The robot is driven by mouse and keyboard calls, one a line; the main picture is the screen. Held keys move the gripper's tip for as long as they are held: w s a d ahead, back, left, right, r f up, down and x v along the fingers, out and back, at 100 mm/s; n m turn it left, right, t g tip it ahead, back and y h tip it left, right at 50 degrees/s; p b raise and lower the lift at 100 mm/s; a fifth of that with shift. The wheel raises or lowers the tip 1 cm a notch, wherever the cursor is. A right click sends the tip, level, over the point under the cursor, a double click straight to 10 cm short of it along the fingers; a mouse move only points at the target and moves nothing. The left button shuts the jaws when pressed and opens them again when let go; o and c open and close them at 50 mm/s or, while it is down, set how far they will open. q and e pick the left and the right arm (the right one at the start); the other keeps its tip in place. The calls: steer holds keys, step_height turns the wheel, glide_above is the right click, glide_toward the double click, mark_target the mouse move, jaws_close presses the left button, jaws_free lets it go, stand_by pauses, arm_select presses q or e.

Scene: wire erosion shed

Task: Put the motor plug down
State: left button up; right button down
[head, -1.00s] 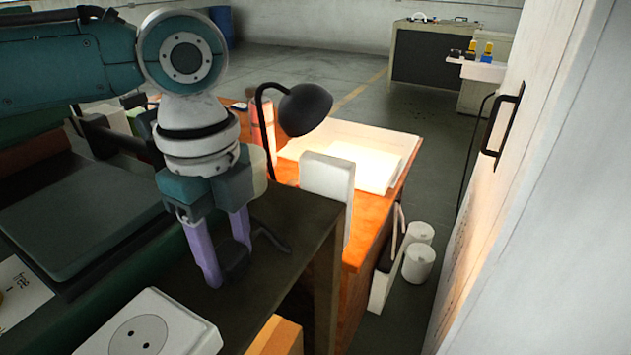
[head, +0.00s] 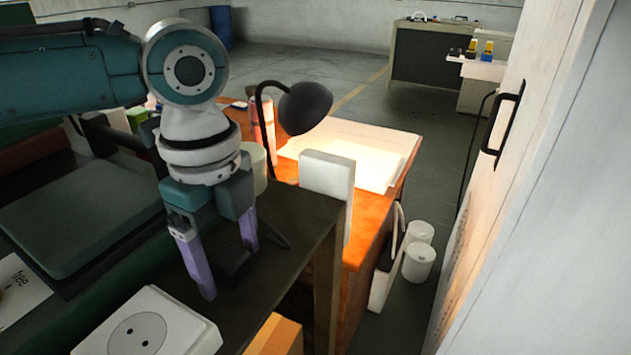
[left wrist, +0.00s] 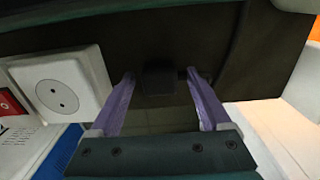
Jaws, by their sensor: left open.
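The motor plug (head: 234,264) is a small dark block on the dark bench top (head: 285,262), hard to make out against it. In the left wrist view the plug (left wrist: 160,78) sits between the fingertips, with a gap on each side. My left gripper (head: 229,272) points down with its purple fingers open around the plug. It also shows in the left wrist view (left wrist: 160,74). A dark cord (head: 273,236) lies behind the fingers to the right. My right gripper is not in view.
A white socket box (head: 150,325) stands on the bench in front of the gripper. A black lamp (head: 305,108) and a white upright block (head: 327,182) are beyond the bench edge at an orange table (head: 372,238). A cabinet door with a handle (head: 502,125) is at the right.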

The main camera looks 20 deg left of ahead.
mark_target(229, 255)
arm_select(q)
steer(key=shift+r, duration=0.1)
step_height(229, 255, up, 13)
steer(key=p, duration=0.1)
stand_by(0.3)
stand_by(0.3)
